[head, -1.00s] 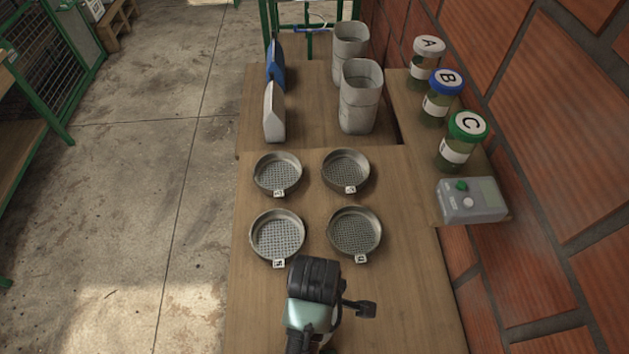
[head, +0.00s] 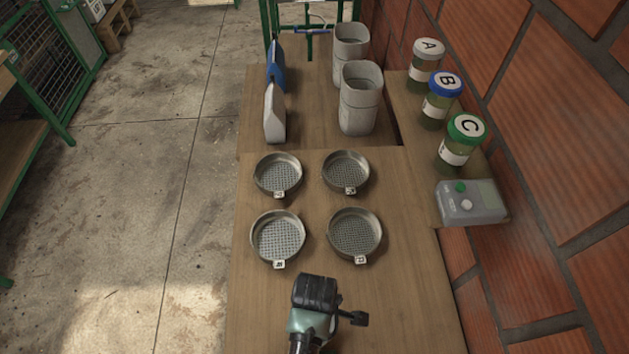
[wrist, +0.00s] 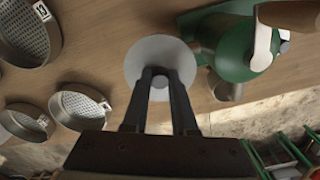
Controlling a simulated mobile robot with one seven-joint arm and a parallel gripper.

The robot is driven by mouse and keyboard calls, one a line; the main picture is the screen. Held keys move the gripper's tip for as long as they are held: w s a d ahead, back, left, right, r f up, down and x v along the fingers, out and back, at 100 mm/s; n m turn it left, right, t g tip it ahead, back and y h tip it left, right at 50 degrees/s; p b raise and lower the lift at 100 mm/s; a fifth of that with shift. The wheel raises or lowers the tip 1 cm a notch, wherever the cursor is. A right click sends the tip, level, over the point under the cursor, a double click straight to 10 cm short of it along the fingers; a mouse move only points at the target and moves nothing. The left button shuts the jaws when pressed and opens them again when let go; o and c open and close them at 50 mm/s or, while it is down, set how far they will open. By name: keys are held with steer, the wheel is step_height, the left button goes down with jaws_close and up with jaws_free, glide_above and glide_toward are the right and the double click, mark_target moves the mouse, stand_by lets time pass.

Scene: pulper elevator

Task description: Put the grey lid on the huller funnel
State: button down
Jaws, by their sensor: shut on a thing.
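My gripper (wrist: 161,78) is shut on the small knob in the middle of the grey lid (wrist: 150,50), a flat pale disc in the wrist view. The lid shows over the wooden tabletop; I cannot tell its height. A rounded green body (wrist: 233,55), which looks like part of the huller, stands just right of the lid, with little gap in the picture. I cannot clearly make out its funnel opening. In the head view only my black and teal wrist (head: 316,295) shows at the bottom; the fingers, lid and green body do not show there.
Several round mesh sieves (head: 355,210) stand on the table (head: 400,285) ahead. Grey containers (head: 358,115) and upright bags (head: 274,120) are behind them. Lettered jars (head: 457,150) and a grey device (head: 470,212) stand at right by the brick wall (head: 580,200).

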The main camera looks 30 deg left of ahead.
steer(key=shift+f, duration=0.2)
steer(key=c, duration=0.7)
jaws_free()
step_height(320, 180, up, 13)
steer(key=shift+b, duration=0.3)
steer(key=shift+w, duration=0.1)
